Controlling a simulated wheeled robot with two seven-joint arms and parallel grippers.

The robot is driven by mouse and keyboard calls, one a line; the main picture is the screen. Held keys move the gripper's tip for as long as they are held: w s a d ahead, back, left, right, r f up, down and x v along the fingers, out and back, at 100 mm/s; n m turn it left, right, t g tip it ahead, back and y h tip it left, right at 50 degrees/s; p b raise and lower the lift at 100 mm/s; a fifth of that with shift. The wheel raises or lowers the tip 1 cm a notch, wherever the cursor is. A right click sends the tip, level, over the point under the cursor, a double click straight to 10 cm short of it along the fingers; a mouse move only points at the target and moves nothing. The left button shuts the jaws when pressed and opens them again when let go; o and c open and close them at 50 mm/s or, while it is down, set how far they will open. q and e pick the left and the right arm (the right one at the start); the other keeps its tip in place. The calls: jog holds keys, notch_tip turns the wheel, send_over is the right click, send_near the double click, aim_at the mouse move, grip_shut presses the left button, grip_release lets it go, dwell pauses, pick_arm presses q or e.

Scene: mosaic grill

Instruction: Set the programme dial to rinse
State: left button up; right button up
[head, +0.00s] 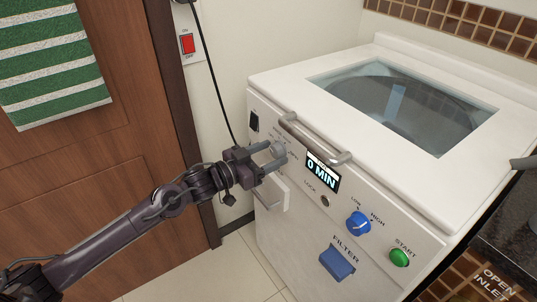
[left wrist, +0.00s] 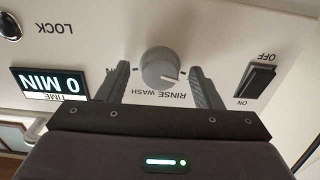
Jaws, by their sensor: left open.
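The programme dial is a round grey knob (left wrist: 161,68) on the white washer's front panel, with the words RINSE and WASH printed beside it. A small pale mark shows on the knob, but I cannot tell surely which word it points at. My left gripper (head: 273,159) is open at the panel, and in the left wrist view its two fingers (left wrist: 161,86) stand on either side of the knob, with gaps visible. In the head view the dial (head: 277,149) is partly hidden by the gripper.
A display reading 0 MIN (head: 322,172) and a bar handle (head: 315,138) are close to the right of the gripper. A blue LOW/HIGH knob (head: 358,223), green START button (head: 400,257) and blue FILTER piece (head: 337,263) lie further right. A black switch (left wrist: 257,82) sits beside the dial.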

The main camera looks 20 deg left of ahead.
pick_arm(q)
jog(key=c, duration=1)
